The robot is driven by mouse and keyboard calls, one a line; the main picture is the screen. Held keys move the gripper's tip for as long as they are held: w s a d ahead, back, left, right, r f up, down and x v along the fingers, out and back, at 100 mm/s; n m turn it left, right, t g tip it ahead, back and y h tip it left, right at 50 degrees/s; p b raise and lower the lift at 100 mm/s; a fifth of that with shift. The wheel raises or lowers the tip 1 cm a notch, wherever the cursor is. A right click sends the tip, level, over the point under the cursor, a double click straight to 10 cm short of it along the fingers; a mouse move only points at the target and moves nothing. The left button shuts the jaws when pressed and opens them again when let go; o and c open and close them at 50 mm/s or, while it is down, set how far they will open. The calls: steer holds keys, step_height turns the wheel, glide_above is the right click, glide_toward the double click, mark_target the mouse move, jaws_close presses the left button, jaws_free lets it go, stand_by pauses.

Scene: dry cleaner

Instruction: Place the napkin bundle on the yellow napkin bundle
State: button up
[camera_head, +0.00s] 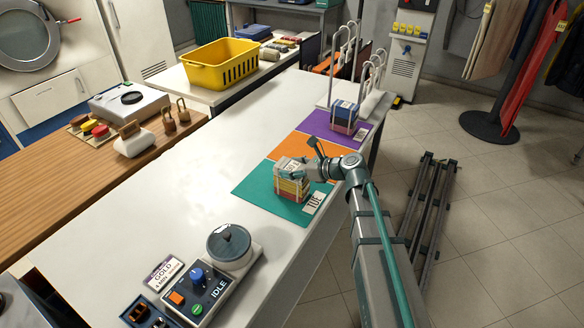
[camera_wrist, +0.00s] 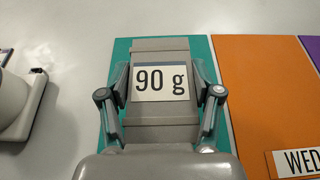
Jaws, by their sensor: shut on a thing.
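A grey napkin bundle (camera_wrist: 160,48) with a "90 g" label lies between the two fingers of my gripper (camera_wrist: 160,92) in the wrist view. The fingers are shut on its sides. In the head view my gripper (camera_head: 302,162) is at the stack on the teal mat (camera_head: 255,190). The grey bundle (camera_head: 287,163) is at the top of this stack. A yellow napkin bundle (camera_head: 293,184) shows right below it, with red below the yellow. I see no clear gap between grey and yellow, but cannot tell whether they touch.
A "TUE" card (camera_head: 314,202) lies by the stack. An orange mat (camera_head: 300,146) and a purple mat (camera_head: 325,127) with a blue-topped stack (camera_head: 344,113) lie farther back. A scale-like device (camera_head: 230,247) stands at the front left. The white table (camera_head: 190,180) between is mostly clear.

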steer(key=shift+f, duration=0.15)
steer(key=o, duration=1.2)
steer(key=shift+r, duration=0.2)
steer(key=b+v, duration=0.1)
steer(key=v, duration=1.1)
steer(key=shift+s+f+b, duration=0.1)
steer(key=shift+s+b, duration=0.05)
steer(key=shift+b, duration=0.25)
